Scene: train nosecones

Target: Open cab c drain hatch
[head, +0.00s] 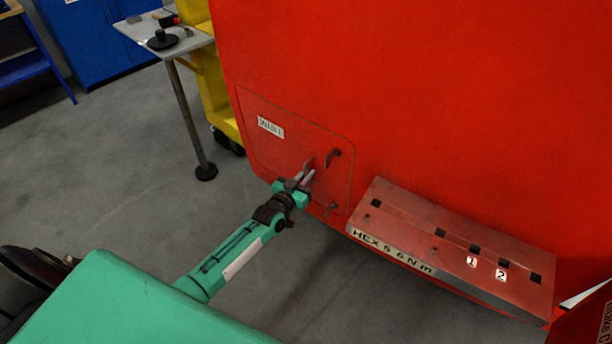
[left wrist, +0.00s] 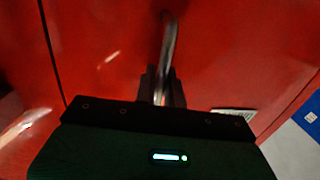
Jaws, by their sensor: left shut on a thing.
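The drain hatch (head: 295,145) is a red panel with rounded corners, set in the red nosecone (head: 420,80). It looks flush with the surface. A white label (head: 270,127) on it is too small to read surely. A dark handle (head: 333,155) sits on its right part, and a small latch (head: 332,208) sits lower down. My left gripper (head: 303,178) is at the hatch front, shut on a handle. In the left wrist view a curved metal handle (left wrist: 168,45) runs between the dark fingers (left wrist: 162,88). The gripper partly hides the hatch's lower middle. My right gripper is not in view.
A red ledge (head: 450,240) marked HEX, with square holes and labels 1 and 2, juts out right of the hatch. A grey table (head: 165,35) with tools and a yellow cart (head: 215,85) stand at the left. The grey floor (head: 120,170) between is clear.

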